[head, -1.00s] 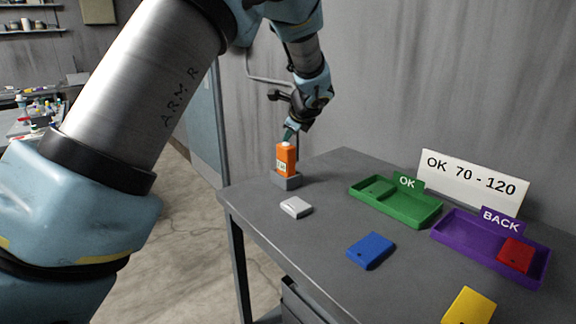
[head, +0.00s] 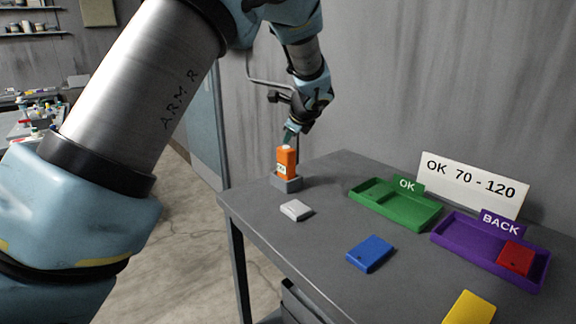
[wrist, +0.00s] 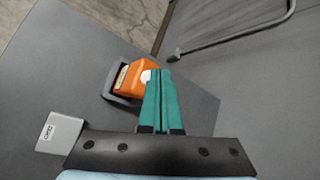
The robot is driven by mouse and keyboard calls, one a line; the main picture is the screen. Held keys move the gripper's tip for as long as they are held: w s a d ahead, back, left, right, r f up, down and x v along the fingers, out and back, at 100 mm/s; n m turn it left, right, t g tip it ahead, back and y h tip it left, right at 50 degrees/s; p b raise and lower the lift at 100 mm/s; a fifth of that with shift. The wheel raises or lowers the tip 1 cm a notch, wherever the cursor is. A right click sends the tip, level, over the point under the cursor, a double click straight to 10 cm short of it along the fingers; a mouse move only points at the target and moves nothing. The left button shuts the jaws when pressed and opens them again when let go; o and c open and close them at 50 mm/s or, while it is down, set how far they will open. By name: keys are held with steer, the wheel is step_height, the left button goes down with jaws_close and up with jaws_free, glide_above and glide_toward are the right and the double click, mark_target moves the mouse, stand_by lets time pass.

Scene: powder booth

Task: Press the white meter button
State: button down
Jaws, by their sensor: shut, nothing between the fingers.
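The orange meter (head: 287,165) stands upright in a grey holder (head: 287,184) at the table's far left corner. Its white button (wrist: 146,76) is on top and shows beside my fingertips in the wrist view. My gripper (head: 288,139) is shut and empty, with its teal fingers pointing down at the meter's top. In the wrist view the fingertips (wrist: 161,73) partly cover the meter's top next to the button. I cannot tell whether they touch it.
A light grey block (head: 296,210) lies in front of the meter. A blue block (head: 370,253) and a yellow block (head: 469,308) lie nearer. A green OK tray (head: 420,219), a purple BACK tray (head: 455,247) holding a red block (head: 515,258), and a white sign (head: 474,183) stand right.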

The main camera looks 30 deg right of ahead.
steer(key=shift+r, duration=0.3)
step_height(320, 180, up, 6)
steer(key=p, duration=0.5)
stand_by(0.5)
steer(key=a+f+n+g+y, duration=0.3)
steer(key=a+n, duration=0.8)
steer(key=a, duration=1.4)
steer(key=s+a+f+n+g+h, duration=0.1)
steer(key=s+a+f+n+g, duration=0.1)
steer(key=s+a+n, duration=0.6)
steer(key=s+a+f+n+g+h, duration=0.1)
steer(key=s+a+f+n+g, duration=0.1)
steer(key=s+a+n, duration=0.6)
steer(key=s+a+f, duration=0.1)
steer(key=s+a, duration=0.1)
steer(key=a, duration=0.2)
steer(key=shift+s+g, duration=0.2)
steer(key=shift+g, duration=0.1)
